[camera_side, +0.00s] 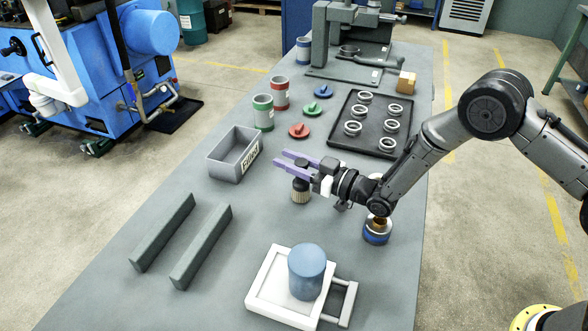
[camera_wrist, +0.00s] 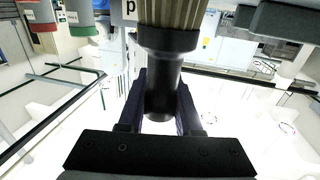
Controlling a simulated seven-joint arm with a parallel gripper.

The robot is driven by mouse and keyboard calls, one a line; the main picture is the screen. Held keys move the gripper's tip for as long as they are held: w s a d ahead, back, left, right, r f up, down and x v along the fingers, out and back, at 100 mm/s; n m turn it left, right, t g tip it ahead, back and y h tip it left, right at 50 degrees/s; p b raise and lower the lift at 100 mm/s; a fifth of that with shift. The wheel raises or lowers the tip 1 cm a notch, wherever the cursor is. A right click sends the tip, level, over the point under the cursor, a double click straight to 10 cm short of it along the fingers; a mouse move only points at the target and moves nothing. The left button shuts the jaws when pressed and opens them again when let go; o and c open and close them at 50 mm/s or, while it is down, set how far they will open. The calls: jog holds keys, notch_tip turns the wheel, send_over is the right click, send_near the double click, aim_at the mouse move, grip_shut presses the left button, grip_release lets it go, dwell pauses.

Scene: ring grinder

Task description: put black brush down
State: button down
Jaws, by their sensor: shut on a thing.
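The black brush (camera_side: 301,190) has a black handle and tan bristles pointing down. My gripper (camera_side: 283,160), with purple fingers, is shut on its handle. In the wrist view, the brush's handle (camera_wrist: 161,85) sits between the two fingers, with the bristles at the top edge of the picture. In the side view the brush is upright over the grey table (camera_side: 180,207), with the bristle ends very close to the surface. I cannot tell whether they touch it. The top of the handle is partly hidden by my gripper.
A grey labelled bin (camera_side: 226,161) stands left of the brush. Two dark bars (camera_side: 163,231) lie front left. A white stand with a blue cylinder (camera_side: 307,272) is in front. A blue-banded can (camera_side: 376,232) is at right. A black tray of rings (camera_side: 342,119) lies behind.

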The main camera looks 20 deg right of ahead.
jog(key=s+d+r, duration=0.3)
jog(key=s+r, duration=0.3)
jog(key=s+d+r, duration=0.3)
jog(key=s+r, duration=0.3)
jog(key=r, duration=0.1)
send_over(305, 187)
jog(key=d, duration=0.4)
jog(key=w+a+f, duration=0.3)
jog(key=w+f, duration=0.1)
jog(key=w, duration=0.5)
jog(key=w+a+f, duration=0.1)
jog(key=w+f, duration=0.3)
jog(key=f, duration=0.4)
jog(key=shift+a+f, duration=0.2)
jog(key=shift+f, duration=0.2)
jog(key=shift+f, duration=0.15)
